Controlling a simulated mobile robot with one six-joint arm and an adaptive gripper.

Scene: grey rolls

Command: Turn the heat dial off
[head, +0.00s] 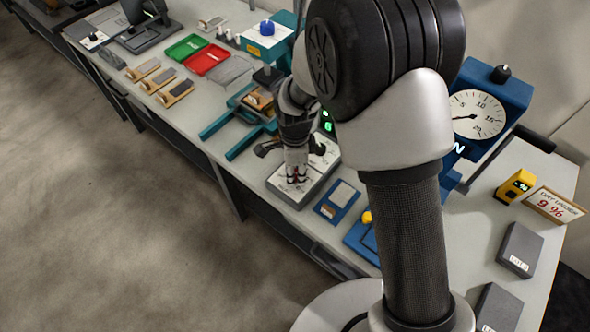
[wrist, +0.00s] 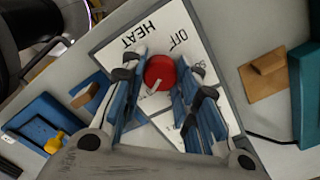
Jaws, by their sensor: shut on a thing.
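The heat dial (wrist: 159,73) is a round red knob with a white pointer line. It sits on a light panel (wrist: 112,48) printed "HEAT" and "OFF", with further lettering partly hidden. The pointer line aims toward the lower left in the wrist view, away from the "OFF" label (wrist: 179,39). My gripper (wrist: 161,68) is shut on the dial, one blue-padded finger on either side. In the head view, my gripper (head: 297,170) points down over the grey control box (head: 287,194); only a little red shows between the fingers.
A blue scale (head: 478,110) with a round gauge stands right of my arm. A blue plate (head: 338,202) lies close beside the control box. A teal frame (head: 235,122) is on its other side. Red (head: 207,58) and green (head: 186,47) trays lie farther back.

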